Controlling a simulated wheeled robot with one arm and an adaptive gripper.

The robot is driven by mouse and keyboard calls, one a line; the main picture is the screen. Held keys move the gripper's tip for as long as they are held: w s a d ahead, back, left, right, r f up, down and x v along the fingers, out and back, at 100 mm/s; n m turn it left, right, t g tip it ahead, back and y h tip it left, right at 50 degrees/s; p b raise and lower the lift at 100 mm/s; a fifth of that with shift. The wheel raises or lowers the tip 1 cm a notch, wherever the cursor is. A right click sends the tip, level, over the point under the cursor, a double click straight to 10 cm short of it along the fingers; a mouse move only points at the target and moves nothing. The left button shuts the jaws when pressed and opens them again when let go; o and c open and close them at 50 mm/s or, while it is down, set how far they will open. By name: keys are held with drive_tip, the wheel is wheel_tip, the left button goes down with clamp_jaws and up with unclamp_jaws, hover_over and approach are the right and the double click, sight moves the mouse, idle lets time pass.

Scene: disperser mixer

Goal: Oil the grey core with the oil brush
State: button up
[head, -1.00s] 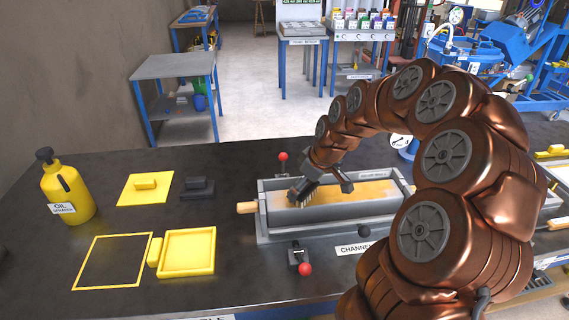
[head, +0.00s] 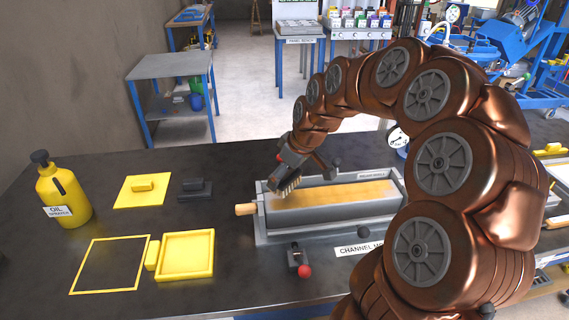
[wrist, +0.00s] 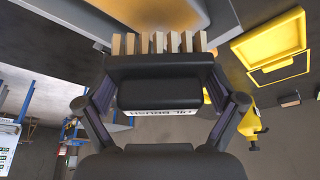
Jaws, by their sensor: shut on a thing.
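The grey core (head: 318,213) lies lengthwise in the grey channel mold (head: 300,234). Its top shows a golden, oily-looking coat over most of its length, and a wooden handle (head: 245,209) sticks out at its left end. My gripper (head: 292,166) is shut on the oil brush (head: 289,184) above the core's left end, with the bristles tilted down. The bristles appear lifted off the core; the exact gap is hard to tell. In the wrist view the brush (wrist: 165,88) sits between my fingers with its pale bristles (wrist: 155,43) pointing up the picture.
A yellow oil bottle (head: 65,196) stands at the far left. A yellow tray (head: 186,254), a yellow outline (head: 78,266), a yellow plate (head: 140,190) and a dark block (head: 196,188) lie left of the mold. A red-knobbed clamp (head: 304,270) stands in front of it.

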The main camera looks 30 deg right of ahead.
drive_tip(key=shift+r, duration=1.5)
